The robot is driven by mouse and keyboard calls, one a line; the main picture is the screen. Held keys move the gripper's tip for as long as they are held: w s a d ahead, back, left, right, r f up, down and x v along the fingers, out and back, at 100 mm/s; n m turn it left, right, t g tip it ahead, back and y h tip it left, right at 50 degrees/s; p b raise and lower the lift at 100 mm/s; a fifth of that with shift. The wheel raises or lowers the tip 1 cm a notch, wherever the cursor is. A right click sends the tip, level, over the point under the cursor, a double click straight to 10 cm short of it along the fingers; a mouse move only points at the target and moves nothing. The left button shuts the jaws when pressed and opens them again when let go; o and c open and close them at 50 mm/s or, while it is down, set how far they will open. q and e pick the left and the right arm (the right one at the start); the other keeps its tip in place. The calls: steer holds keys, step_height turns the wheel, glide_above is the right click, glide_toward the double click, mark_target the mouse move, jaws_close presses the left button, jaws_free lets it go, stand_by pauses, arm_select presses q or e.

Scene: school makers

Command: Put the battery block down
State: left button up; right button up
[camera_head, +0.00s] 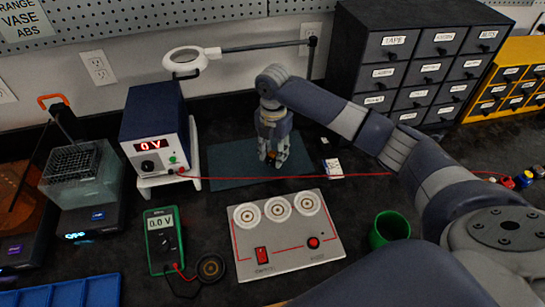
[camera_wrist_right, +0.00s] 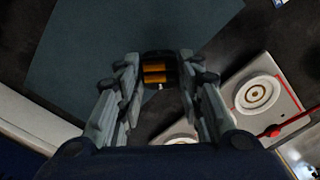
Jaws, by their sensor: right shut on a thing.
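My right gripper (camera_head: 273,160) points down over the right part of the dark teal mat (camera_head: 228,172). It is shut on the battery block, which is mostly hidden by the fingers in the head view. In the right wrist view the battery block (camera_wrist_right: 157,72) shows as a dark holder with orange-gold cells between the fingertips of the right gripper (camera_wrist_right: 158,85). I cannot tell whether the block touches the surface below. The mat also shows in the wrist view (camera_wrist_right: 95,55). My left gripper is not in view.
A grey panel (camera_head: 285,260) with round sockets lies in front of the mat. A power supply (camera_head: 155,130) reading 0 V stands left, a green multimeter (camera_head: 163,240) front left, a green cup (camera_head: 389,228) right. A red lead (camera_head: 350,175) runs rightward. Drawer cabinets (camera_head: 410,60) stand behind.

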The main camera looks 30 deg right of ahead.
mark_target(273, 155)
steer(key=shift+w, duration=0.4)
step_height(273, 155, down, 3)
steer(key=shift+r+p, duration=0.1)
steer(key=shift+p, duration=0.35)
steer(key=shift+f, duration=0.4)
steer(key=shift+f, duration=0.1)
steer(key=o, duration=1.2)
steer(key=shift+c, duration=0.2)
step_height(273, 155, up, 12)
steer(key=shift+r+b, duration=0.15)
steer(key=shift+b, duration=0.35)
